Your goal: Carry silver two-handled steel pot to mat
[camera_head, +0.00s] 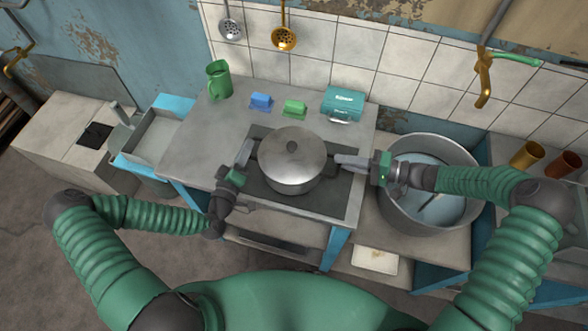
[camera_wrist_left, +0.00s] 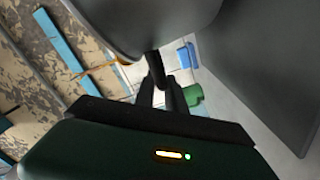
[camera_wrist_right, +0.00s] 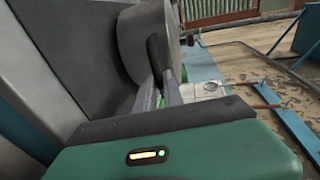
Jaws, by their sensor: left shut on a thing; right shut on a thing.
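The silver steel pot (camera_head: 292,165) with its lid is at the middle of the head view, over the dark mat or plate (camera_head: 325,200) on the counter. My left gripper (camera_head: 246,155) is shut on the pot's left handle; in the left wrist view the fingers (camera_wrist_left: 160,95) close on the dark handle under the pot (camera_wrist_left: 165,15). My right gripper (camera_head: 345,161) is shut on the right handle; in the right wrist view its fingers (camera_wrist_right: 168,95) meet the handle beside the pot (camera_wrist_right: 145,40). I cannot tell whether the pot's base touches the dark surface.
A large round basin (camera_head: 400,210) is at the right. A grey tray (camera_head: 160,133) is at the left. The counter's left part is clear.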

